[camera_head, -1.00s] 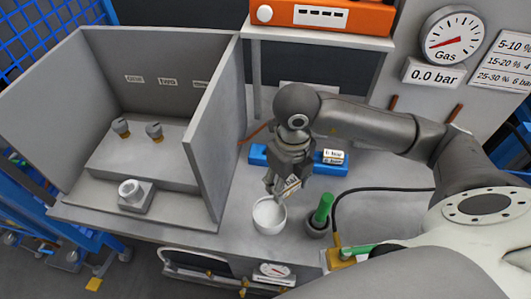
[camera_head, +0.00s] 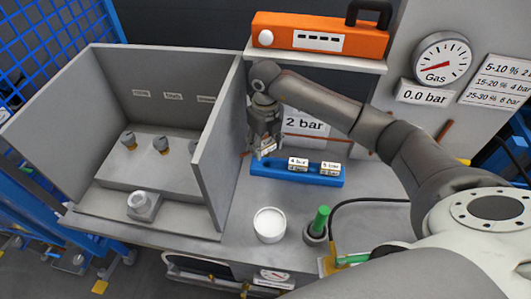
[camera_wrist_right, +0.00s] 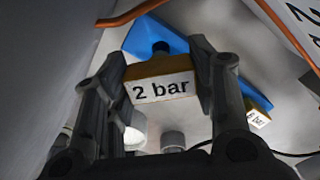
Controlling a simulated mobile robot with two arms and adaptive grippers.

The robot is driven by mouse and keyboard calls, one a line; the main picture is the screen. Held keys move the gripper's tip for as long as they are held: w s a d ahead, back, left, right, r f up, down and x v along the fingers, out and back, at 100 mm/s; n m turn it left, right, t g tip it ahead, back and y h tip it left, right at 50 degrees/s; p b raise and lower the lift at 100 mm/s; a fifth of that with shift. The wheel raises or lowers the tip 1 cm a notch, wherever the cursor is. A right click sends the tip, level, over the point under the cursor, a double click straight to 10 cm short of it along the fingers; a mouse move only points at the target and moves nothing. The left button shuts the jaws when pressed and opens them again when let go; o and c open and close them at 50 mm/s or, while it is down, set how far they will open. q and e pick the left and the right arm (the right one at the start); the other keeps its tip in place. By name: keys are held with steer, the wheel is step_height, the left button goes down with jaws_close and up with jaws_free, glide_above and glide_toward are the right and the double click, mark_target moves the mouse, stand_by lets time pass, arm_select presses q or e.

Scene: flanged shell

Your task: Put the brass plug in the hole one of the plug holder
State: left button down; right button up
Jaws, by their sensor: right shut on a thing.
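The brass plug (camera_wrist_right: 160,82), a brass block with a "2 bar" label, is between the fingers of my right gripper (camera_wrist_right: 162,85) in the right wrist view. In the head view my right gripper (camera_head: 265,150) points down at the left end of the blue plug holder (camera_head: 300,179). The held plug appears above or just in front of that end; I cannot tell whether it touches. In the wrist view a dark hole shows in the blue holder (camera_wrist_right: 160,36) just beyond the plug. Two labelled plugs (camera_head: 298,163) sit on the holder's right part. My left gripper is not in view.
A grey open box (camera_head: 215,165) stands close left of the gripper, its side wall upright. A white cup (camera_head: 269,224) and a dark cup with a green piece (camera_head: 317,228) stand in front of the holder. An orange case (camera_head: 320,38) rests on a shelf above.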

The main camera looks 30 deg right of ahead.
mark_target(266, 156)
steer(key=f, duration=0.2)
steer(key=f+p, duration=0.1)
steer(key=f, duration=0.2)
steer(key=shift+s+f, duration=0.2)
steer(key=shift+f, duration=0.35)
steer(key=o, duration=1.1)
steer(key=shift+r, duration=0.1)
steer(key=shift+r, duration=0.25)
step_height(266, 156, up, 11)
steer(key=b, duration=0.3)
steer(key=shift+f, duration=0.2)
steer(key=shift+r, duration=0.55)
